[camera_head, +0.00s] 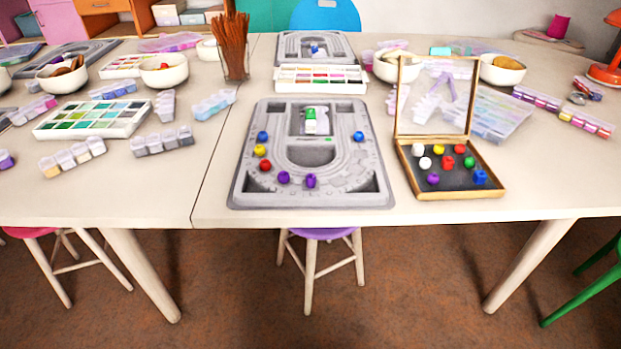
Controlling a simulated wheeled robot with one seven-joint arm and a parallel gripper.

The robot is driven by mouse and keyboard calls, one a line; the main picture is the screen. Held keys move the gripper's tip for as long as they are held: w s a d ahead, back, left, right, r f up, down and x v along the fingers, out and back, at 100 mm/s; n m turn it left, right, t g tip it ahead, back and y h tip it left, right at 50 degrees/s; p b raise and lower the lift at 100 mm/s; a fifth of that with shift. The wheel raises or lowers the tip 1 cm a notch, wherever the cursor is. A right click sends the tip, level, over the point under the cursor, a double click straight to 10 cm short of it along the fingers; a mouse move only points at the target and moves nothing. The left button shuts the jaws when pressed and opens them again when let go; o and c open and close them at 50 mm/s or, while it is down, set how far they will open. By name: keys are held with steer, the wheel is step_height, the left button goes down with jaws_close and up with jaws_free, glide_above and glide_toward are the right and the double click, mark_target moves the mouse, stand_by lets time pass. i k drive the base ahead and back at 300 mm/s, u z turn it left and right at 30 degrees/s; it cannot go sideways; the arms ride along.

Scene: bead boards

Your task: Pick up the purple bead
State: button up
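Several purple beads are in view. One purple bead (433,179) lies in the open wooden-framed box (459,194), at the left of its front part. Two more purple beads sit on the grey bead board (352,200): one (284,177) at the lower left of the U-shaped groove, the other purple bead (311,181) just right of it. The box's clear lid stands open at its back. My gripper is not in view.
Blue, yellow and red beads share the grey board; white, yellow, red, green and blue beads share the box. Palettes, bowls (164,70), clear cases (487,115) and a cup of brown sticks (234,48) crowd the table behind. The front table edge is clear.

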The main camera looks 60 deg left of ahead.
mark_target(432, 180)
steer(key=u, duration=2.6)
